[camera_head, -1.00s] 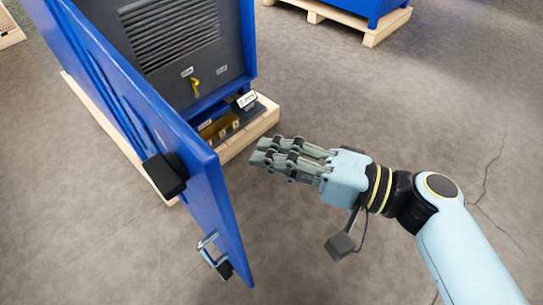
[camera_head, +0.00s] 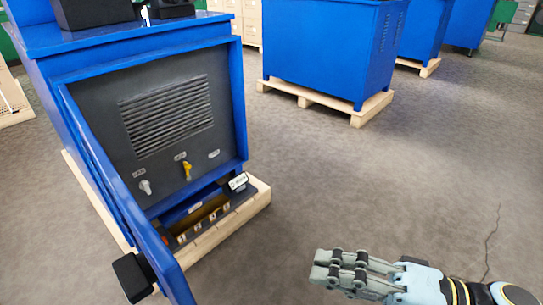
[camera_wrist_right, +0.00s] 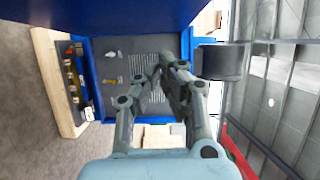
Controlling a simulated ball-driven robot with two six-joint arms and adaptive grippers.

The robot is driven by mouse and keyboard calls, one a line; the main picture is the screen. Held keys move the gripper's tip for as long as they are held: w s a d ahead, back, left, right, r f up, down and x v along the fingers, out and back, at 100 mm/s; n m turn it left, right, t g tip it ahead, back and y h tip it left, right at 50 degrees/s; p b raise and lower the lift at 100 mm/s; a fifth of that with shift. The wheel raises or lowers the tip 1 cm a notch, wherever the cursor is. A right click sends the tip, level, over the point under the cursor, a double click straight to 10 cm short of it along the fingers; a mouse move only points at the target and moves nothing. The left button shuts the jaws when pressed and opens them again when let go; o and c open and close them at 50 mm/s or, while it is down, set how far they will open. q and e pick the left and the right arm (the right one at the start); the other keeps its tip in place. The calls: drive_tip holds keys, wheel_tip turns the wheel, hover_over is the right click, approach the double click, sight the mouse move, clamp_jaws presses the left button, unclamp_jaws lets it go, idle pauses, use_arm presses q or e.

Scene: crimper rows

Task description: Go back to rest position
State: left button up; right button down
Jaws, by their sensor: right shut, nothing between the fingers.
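My right gripper (camera_head: 340,268) is at the lower right of the head view, over bare floor and apart from the blue machine. Its fingers are shut with nothing between them. In the right wrist view the fingers (camera_wrist_right: 168,80) point toward the machine's dark front panel. The blue machine (camera_head: 240,100) stands at the left with its blue door (camera_head: 125,205) swung open. The dark panel (camera_head: 105,135) carries a slatted vent, a yellow handle (camera_head: 187,170) and a grey handle (camera_head: 145,187). My left gripper is not in view.
The machine stands on a wooden pallet (camera_head: 225,228). The open door with its black block (camera_head: 133,277) juts toward me at the lower left. More blue machines (camera_head: 325,50) on pallets stand at the back. The floor (camera_head: 400,170) in the middle and right is clear.

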drive_tip(key=s+d+f+g+h+p, duration=0.1)
drive_tip(key=s+d+f+h+p, duration=0.2)
drive_tip(key=f, duration=0.5)
drive_tip(key=s+d+f+m+g+h, duration=0.1)
drive_tip(key=s+f+g+h, duration=0.15)
drive_tip(key=s+f, duration=0.4)
drive_tip(key=s+d+f+g+h+p, duration=0.1)
drive_tip(key=s+d+f+h+p, duration=0.2)
drive_tip(key=f, duration=0.7)
drive_tip(key=s+d+f+n+g+h, duration=0.1)
drive_tip(key=s+d+f+n+h, duration=0.1)
drive_tip(key=s, duration=0.4)
drive_tip(key=s+d+f+n+h, duration=0.2)
drive_tip(key=s+d+f+h, duration=0.1)
drive_tip(key=s+d+f, duration=0.2)
drive_tip(key=s+d+f+n+g+h, duration=0.1)
drive_tip(key=s+d+f+n+h, duration=0.1)
drive_tip(key=s+d, duration=0.4)
drive_tip(key=shift+s+d+f+g+h+p, duration=0.35)
drive_tip(key=shift+s+f+h, duration=0.55)
drive_tip(key=shift+s, duration=0.7)
